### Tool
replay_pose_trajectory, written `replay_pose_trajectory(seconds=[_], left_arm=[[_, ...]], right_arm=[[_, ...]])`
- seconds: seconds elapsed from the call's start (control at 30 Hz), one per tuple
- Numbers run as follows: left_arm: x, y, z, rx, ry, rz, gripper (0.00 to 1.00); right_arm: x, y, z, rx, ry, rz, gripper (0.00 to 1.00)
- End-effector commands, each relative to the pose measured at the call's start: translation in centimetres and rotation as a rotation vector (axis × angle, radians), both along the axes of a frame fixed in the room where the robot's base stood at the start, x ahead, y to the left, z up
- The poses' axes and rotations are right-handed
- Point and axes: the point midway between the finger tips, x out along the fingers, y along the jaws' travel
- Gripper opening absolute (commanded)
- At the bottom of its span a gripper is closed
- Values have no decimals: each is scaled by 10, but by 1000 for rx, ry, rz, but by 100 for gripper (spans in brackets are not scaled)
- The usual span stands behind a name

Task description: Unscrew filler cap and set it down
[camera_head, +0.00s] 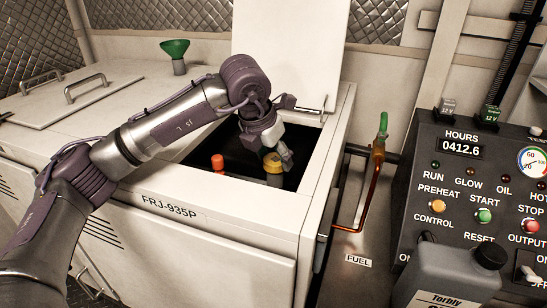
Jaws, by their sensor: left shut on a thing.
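My left gripper (283,158) reaches down into the open hatch of the white cabinet. It is shut on the yellow filler cap (273,165), which shows just below and left of the fingers. The fingers partly hide the cap, and I cannot tell whether it still sits on its neck. An orange-red cap (217,162) stands to the left inside the dark opening. My right gripper is not in view.
The raised white lid (290,50) stands behind the hatch. A green funnel (175,48) sits on the cabinet top at the back left. An orange pipe with a green handle (377,160) stands right of the hatch. A grey bottle (450,272) stands before the control panel (475,165).

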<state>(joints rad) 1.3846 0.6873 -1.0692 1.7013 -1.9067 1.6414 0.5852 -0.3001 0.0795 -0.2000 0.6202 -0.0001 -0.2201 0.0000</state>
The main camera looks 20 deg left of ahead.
Motion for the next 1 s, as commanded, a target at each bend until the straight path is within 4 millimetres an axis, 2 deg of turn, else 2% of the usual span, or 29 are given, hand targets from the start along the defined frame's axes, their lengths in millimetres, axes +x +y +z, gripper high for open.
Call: replay_pose_trajectory(seconds=[0.03, 0.17, 0.5, 0.67, 1.0], left_arm=[[-2, -1, -3, 2, 9, -4, 60], [-1, -1, -3, 1, 8, -4, 80], [0, 1, -2, 0, 5, -37, 80], [1, 2, -1, -2, 5, -253, 80], [3, 3, 2, -4, 8, -773, 80]], right_arm=[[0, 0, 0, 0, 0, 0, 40], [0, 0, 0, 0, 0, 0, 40], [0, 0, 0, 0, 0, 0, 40], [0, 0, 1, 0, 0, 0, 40], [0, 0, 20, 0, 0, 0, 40]])
